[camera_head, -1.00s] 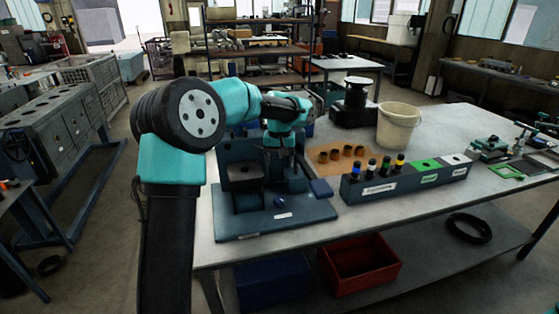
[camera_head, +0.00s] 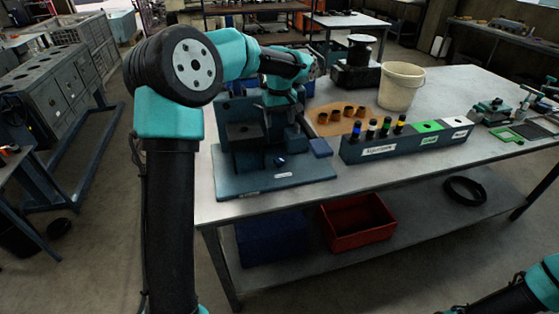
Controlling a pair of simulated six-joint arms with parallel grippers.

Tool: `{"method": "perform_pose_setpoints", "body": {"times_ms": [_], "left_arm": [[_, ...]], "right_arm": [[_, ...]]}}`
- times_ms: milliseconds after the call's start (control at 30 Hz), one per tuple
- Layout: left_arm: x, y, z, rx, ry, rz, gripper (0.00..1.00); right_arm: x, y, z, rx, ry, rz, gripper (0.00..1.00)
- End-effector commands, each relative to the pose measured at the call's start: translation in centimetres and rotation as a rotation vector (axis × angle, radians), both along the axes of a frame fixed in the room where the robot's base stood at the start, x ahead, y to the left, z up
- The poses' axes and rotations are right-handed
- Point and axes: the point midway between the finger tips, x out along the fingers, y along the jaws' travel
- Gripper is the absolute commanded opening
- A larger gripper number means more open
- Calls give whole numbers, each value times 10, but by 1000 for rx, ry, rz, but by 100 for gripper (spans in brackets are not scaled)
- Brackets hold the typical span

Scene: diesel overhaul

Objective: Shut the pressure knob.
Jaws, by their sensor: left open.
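A dark blue bench fixture (camera_head: 225,180) stands at the table's near left edge. A small blue knob-like part (camera_head: 280,161) with a pale label below it is on its front; it may be the pressure knob, but it is too small to tell its setting. My left gripper (camera_head: 277,124) points down over the fixture, behind and above this part. It is open, with its fingers partly lost against the dark fixture. I cannot tell whether they touch anything. Part of my right arm shows at the bottom right corner; its gripper is out of view.
On the table (camera_head: 420,108) are a long labelled block (camera_head: 405,146) with coloured-top parts, an orange mat (camera_head: 325,127) with several brown cups, a cream bucket (camera_head: 401,86) and a black device (camera_head: 357,66). A red bin (camera_head: 357,223) and black ring (camera_head: 465,190) sit on the lower shelf.

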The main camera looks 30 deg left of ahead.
Motion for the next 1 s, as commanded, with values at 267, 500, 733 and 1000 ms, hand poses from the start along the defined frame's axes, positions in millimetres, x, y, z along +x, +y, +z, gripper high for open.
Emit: {"method": "perform_pose_setpoints", "body": {"times_ms": [267,500,733,1000], "left_arm": [[0,0,-18,0,4,-2,69],[-1,0,-56,0,5,-2,69],[-1,0,-95,0,4,-2,69],[-1,0,-141,0,4,-2,69]], "right_arm": [[0,0,0,0,0,0,0],[0,0,0,0,0,0,0],[0,0,0,0,0,0,0],[0,0,0,0,0,0,0]]}}
